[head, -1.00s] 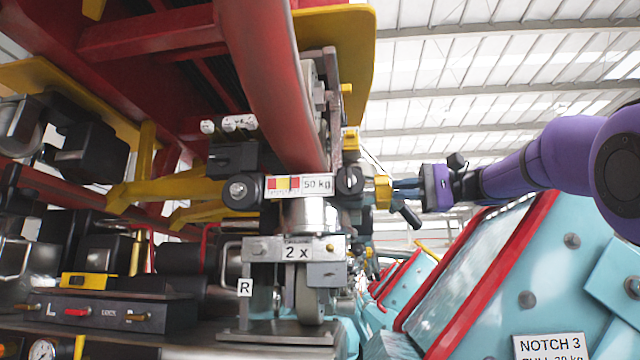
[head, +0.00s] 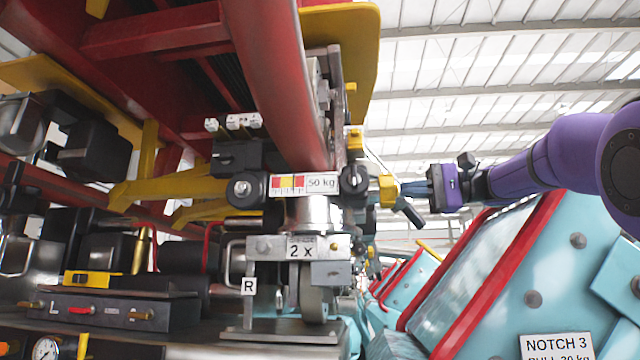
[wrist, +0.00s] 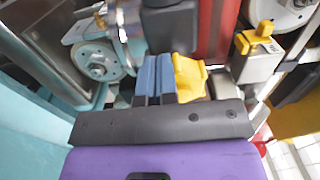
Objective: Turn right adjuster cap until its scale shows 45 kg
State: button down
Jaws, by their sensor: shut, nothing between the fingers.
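The yellow adjuster cap (head: 387,190) sits on the right end of a dark horizontal fitting in the head view, with a black lever (head: 409,212) slanting down beside it. In the wrist view the blue-grey fingers (wrist: 153,78) are together beside a yellow part (wrist: 189,77). I cannot tell whether they touch it.
A plate marked "R" (head: 249,286) and a "2 x" block (head: 302,248) are below the scale. A red tube (head: 280,85) runs above it. Turquoise panels with red edges (head: 490,265) rise below my arm. Space above my arm looks open.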

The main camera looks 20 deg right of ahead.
jog(key=shift+v, duration=2.25)
jog(key=shift+w+d, duration=0.1)
